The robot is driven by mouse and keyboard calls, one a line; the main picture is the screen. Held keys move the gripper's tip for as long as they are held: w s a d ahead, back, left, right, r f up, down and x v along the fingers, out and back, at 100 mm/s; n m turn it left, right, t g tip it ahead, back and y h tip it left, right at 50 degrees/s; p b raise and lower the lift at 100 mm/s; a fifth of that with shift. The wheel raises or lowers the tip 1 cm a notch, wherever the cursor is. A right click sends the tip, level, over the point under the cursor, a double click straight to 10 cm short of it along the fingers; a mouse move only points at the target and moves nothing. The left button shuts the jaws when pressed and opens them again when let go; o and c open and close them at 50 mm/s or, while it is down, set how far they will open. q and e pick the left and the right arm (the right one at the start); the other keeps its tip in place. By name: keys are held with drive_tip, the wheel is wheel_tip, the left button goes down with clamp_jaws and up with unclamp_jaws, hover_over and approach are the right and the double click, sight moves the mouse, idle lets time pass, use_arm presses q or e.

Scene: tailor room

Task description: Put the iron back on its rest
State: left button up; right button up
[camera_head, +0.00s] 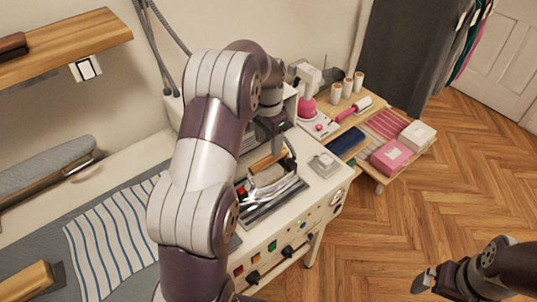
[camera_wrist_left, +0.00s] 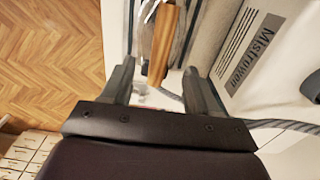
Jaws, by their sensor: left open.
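The iron (camera_head: 268,176) has a wooden handle and a pale body. In the head view it sits on or just over a ridged metal rest (camera_head: 272,206) on the white workstation; contact is hard to tell. My left gripper (camera_head: 282,148) is above it, pointing down, its fingers partly hidden. In the left wrist view the open fingers (camera_wrist_left: 160,88) stand on either side of the near end of the wooden handle (camera_wrist_left: 162,45), with gaps on both sides. My right gripper (camera_head: 424,283) is low at the right, over the floor, far from the iron; its finger opening is unclear.
A striped cloth (camera_head: 112,235) lies on the grey ironing surface at left. A small grey-white block (camera_head: 323,165) stands right of the rest. A side table holds a pink box (camera_head: 391,157), a white box (camera_head: 417,136) and spools. A cord (camera_wrist_left: 270,124) runs near the gripper.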

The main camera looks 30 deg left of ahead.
use_arm(q)
drive_tip(key=shift+d+r, duration=0.15)
drive_tip(key=shift+r, duration=0.55)
drive_tip(key=s+d+n, duration=0.2)
drive_tip(key=s+d, duration=0.4)
drive_tip(key=s, duration=0.4)
drive_tip(key=s+d+n+t, duration=0.1)
drive_tip(key=s+d+n, duration=0.1)
drive_tip(key=s+d, duration=0.3)
drive_tip(key=s, duration=0.4)
drive_tip(key=shift+s+d+f, duration=0.3)
drive_tip(key=shift+s+d, duration=0.05)
drive_tip(key=shift+d, duration=0.05)
drive_tip(key=shift+s+a, duration=0.1)
drive_tip(key=shift+a, duration=0.05)
